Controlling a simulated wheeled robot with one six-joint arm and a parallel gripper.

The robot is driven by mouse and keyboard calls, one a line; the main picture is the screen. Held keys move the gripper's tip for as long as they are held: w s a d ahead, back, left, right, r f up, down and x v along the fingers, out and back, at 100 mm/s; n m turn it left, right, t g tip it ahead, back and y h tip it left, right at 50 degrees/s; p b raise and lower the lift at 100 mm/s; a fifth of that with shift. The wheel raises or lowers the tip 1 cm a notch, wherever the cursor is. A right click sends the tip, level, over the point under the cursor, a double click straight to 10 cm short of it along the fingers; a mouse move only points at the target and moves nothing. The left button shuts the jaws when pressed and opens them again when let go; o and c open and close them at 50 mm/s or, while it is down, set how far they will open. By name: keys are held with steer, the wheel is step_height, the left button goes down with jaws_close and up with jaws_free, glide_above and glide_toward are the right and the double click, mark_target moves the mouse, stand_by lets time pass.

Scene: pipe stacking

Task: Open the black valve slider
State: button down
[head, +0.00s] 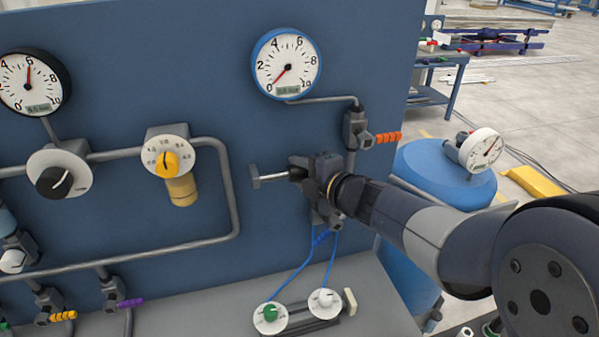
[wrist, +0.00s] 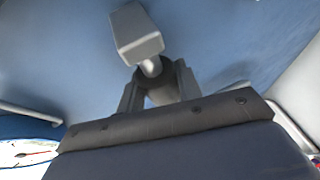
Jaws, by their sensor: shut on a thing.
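My gripper (head: 300,172) is in front of the blue panel, right of centre in the head view. In the wrist view its two dark fingers (wrist: 158,88) are closed around a dark round collar, which I take to be the black valve slider (wrist: 153,76). A grey stem with a block-shaped grey end (wrist: 137,34) sticks out beyond the fingers. The same grey T-shaped end (head: 256,178) points left from the jaws in the head view. The gripper hides most of the valve body. Blue hoses (head: 308,262) hang below it.
A blue-rimmed gauge (head: 287,63) reads near zero above. An orange-handled valve (head: 358,133) is close, above right of the gripper. A yellow knob (head: 167,164) and grey pipe (head: 234,205) lie left. Green (head: 270,315) and white (head: 324,300) knobs sit below. A blue tank (head: 420,170) stands right.

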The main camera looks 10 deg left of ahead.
steer(key=c, duration=1.4)
jaws_free()
steer(key=shift+w+d, duration=0.1)
steer(key=shift+d, duration=0.05)
steer(key=shift+o, duration=0.6)
steer(key=shift+d, duration=0.15)
steer(key=v, duration=1)
steer(key=shift+s+d, duration=0.25)
steer(key=shift+a, duration=0.1)
